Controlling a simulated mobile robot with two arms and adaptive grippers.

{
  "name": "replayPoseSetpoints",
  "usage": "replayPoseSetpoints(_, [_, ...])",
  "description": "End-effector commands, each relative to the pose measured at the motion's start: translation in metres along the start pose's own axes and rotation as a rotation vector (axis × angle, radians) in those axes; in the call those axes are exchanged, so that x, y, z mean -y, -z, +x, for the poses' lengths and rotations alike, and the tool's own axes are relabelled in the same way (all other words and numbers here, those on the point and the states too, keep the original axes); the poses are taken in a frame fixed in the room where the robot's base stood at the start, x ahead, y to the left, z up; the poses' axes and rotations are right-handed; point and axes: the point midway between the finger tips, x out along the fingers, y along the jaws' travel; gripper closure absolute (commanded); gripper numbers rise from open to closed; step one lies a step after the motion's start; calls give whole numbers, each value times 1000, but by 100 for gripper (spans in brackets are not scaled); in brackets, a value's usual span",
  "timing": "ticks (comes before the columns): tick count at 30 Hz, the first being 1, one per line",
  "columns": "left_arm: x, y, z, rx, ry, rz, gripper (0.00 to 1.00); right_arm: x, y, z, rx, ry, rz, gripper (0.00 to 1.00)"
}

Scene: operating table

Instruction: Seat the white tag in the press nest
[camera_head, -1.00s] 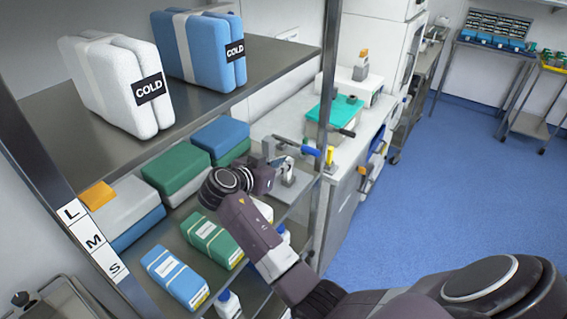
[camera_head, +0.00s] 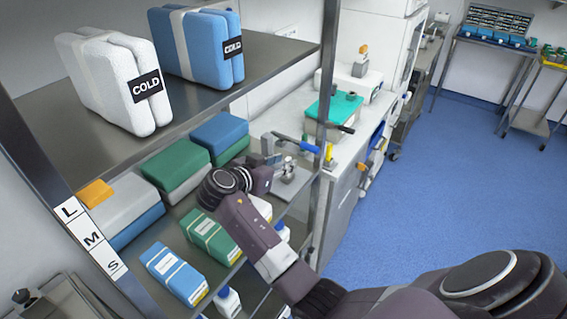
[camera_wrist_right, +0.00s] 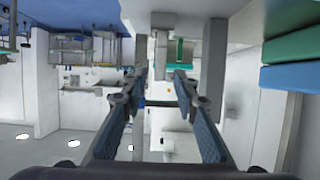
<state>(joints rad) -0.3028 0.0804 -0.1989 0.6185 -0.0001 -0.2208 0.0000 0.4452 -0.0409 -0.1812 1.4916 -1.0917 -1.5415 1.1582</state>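I cannot make out the white tag or the press nest in either view. My left gripper is out of view.
A metal shelf rack (camera_head: 270,62) stands at left, with white (camera_head: 105,83) and blue (camera_head: 197,48) COLD packs on top and boxes below. A white counter (camera_head: 345,147) bears a teal-topped box (camera_head: 335,108). Blue floor (camera_head: 455,190) is open at right.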

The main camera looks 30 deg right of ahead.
Motion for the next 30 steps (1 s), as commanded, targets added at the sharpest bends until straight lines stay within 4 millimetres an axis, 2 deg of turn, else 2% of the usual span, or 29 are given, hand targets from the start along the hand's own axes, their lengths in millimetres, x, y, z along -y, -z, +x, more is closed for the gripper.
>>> replayPoseSetpoints(6, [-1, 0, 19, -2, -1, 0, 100, 1, -5, -38, 3, 5, 4, 72])
replayPoseSetpoints(12, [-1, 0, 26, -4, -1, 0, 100, 1, -3, -62, 2, 2, 2, 72])
replayPoseSetpoints(16, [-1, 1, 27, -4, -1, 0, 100, 0, -1, -68, 1, 1, 2, 72])
replayPoseSetpoints(30, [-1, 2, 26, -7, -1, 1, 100, 0, -1, -68, 1, 1, 1, 72])
